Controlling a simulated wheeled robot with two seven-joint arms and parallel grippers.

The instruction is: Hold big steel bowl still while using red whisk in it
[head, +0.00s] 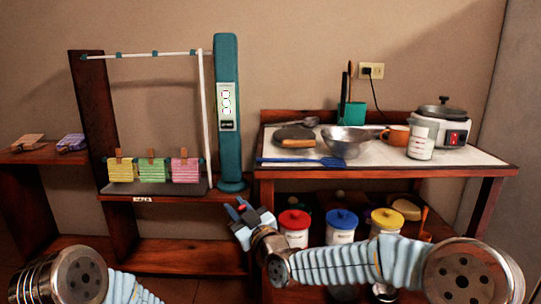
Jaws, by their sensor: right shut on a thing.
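The big steel bowl (346,148) stands upright on the pale top of the wooden table at the right. My right gripper (243,209) is in front of and below the table's left edge, well apart from the bowl. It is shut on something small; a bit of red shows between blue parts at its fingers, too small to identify. I cannot make out a red whisk for certain. A blue utensil (300,161) lies on the table left of the bowl. My left arm shows at the lower left, but its gripper is out of view.
A pan (295,136), an orange cup (397,135), a white jar (420,141) and a white cooker (452,129) crowd around the bowl. A teal holder (352,113) stands behind. Lidded jars (342,226) stand on the lower shelf. A teal column (228,110) stands left.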

